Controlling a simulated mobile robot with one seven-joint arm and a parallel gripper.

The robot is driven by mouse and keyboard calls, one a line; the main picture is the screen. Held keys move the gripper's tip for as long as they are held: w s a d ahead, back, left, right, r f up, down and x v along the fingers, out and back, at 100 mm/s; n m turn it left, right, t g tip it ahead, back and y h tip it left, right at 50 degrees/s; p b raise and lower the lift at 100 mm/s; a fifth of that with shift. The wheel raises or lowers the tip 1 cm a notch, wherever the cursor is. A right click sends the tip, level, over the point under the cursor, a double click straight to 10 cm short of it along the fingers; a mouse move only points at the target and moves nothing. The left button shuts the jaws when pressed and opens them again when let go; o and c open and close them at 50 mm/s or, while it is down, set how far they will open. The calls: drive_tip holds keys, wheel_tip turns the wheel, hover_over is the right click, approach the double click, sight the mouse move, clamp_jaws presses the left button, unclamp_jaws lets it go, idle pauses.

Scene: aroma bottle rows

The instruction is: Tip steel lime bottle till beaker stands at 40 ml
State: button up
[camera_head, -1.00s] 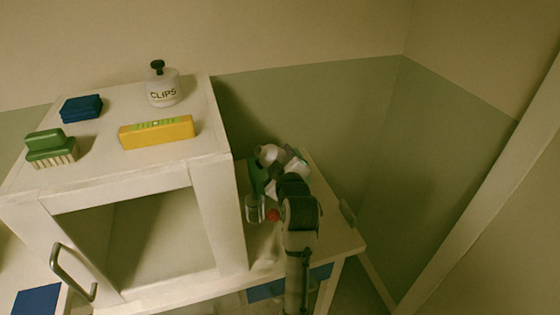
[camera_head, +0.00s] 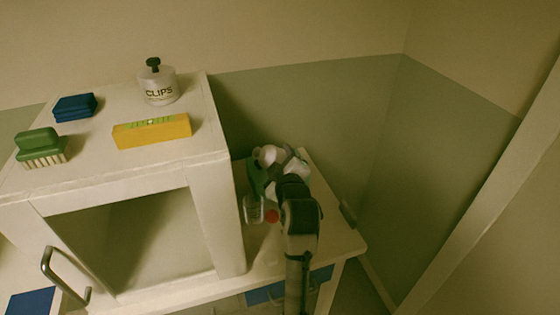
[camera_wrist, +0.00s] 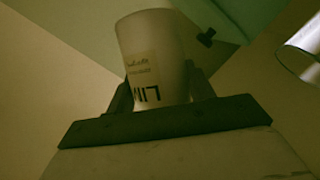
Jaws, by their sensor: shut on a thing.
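My gripper (camera_wrist: 160,92) is shut on the lime bottle (camera_wrist: 152,48), a pale, smooth bottle. Its label reads "LIM", upside down in the wrist view, with the rest cut off by the gripper. Dark fingers press on both sides of it. In the head view my arm covers most of the gripper and bottle, so the tilt is hard to judge. A clear glass vessel, apparently the beaker (camera_head: 253,209), stands on the table left of my arm. A clear glass rim (camera_wrist: 305,45) shows at the right of the wrist view. No liquid level is readable.
A red round thing (camera_head: 272,216) lies beside the glass, and a green thing (camera_head: 257,178) stands behind it. The white cabinet (camera_head: 216,215) rises close on the left, with a clips jar (camera_head: 159,88) and yellow box (camera_head: 152,131) on top. A wall stands behind.

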drive_tip(key=shift+d+n+b, duration=0.15)
drive_tip(key=shift+n+b, duration=0.25)
drive_tip(key=shift+b, duration=0.4)
idle(0.5)
